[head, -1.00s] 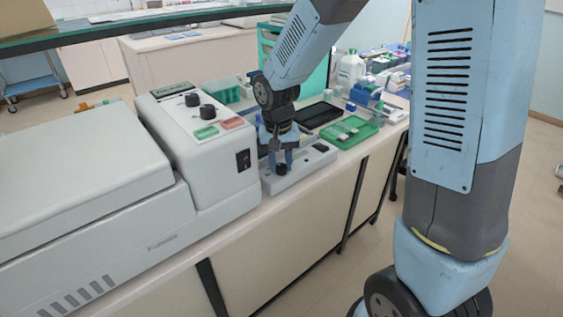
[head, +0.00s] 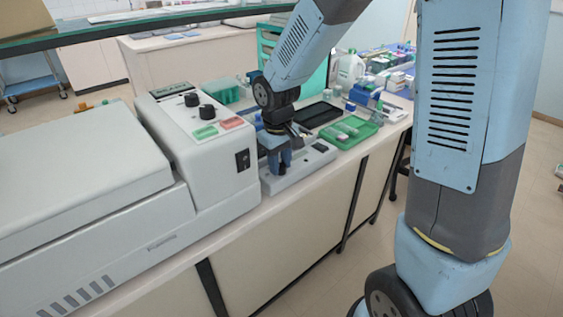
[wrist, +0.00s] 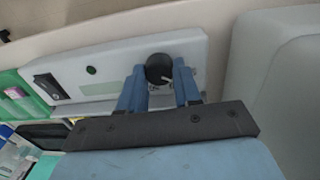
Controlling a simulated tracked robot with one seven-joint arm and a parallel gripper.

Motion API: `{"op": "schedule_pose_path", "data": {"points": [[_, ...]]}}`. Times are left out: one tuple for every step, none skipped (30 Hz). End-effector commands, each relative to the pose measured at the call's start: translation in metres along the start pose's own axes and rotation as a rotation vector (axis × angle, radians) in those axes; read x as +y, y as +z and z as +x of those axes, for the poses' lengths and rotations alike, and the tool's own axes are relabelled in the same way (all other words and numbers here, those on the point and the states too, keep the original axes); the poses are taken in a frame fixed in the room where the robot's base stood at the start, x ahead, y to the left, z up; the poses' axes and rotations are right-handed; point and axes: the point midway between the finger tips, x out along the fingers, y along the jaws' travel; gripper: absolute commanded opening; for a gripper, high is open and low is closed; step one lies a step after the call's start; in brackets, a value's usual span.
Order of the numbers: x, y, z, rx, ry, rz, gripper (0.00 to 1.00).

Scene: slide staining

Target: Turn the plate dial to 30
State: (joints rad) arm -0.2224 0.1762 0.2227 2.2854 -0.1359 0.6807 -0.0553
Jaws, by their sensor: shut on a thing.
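The plate dial is a round black knob (wrist: 158,66) with a pale pointer line, on a low light-grey plate unit (wrist: 186,44). In the wrist view the line points to the lower right; no scale numbers are readable. My gripper (wrist: 160,82) has one blue finger on each side of the knob and is shut on it. In the head view my gripper (head: 279,161) is down over the front of the plate unit (head: 286,182), and its fingers mostly hide the knob.
A large grey machine (head: 205,150) with two black knobs stands close on the left. A green tray (head: 348,131) and a black tray (head: 315,115) lie to the right. The bench front edge is close by.

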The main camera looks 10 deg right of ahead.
Motion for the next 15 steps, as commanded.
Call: {"op": "schedule_pose_path", "data": {"points": [[0.0029, 0.001, 0.0001, 0.0, 0.002, -0.023, 0.02], [0.003, 0.0011, 0.0001, 0.0, 0.002, -0.039, 0.02], [0.003, 0.0011, 0.0001, 0.001, 0.002, -0.061, 0.02], [0.003, 0.0011, 0.0001, 0.002, 0.002, -0.075, 0.02], [0.003, 0.0011, 0.0001, 0.002, 0.002, -0.09, 0.02], [0.0029, 0.0011, 0.0001, 0.003, 0.002, -0.106, 0.02], [0.0028, 0.0011, 0.0001, 0.003, 0.002, -0.117, 0.02], [0.0028, 0.0011, 0.0, 0.004, 0.002, -0.127, 0.02], [0.0027, 0.0011, 0.0, 0.004, 0.002, -0.138, 0.02], [0.0027, 0.0011, 0.0, 0.005, 0.002, -0.146, 0.02], [0.0027, 0.0011, 0.0, 0.005, 0.002, -0.153, 0.02], [0.0027, 0.0011, 0.0, 0.005, 0.003, -0.159, 0.02], [0.0027, 0.001, 0.0, 0.006, 0.003, -0.163, 0.02], [0.0027, 0.0011, 0.0, 0.006, 0.003, -0.167, 0.02], [0.0028, 0.0011, 0.0, 0.006, 0.003, -0.171, 0.03]]}}
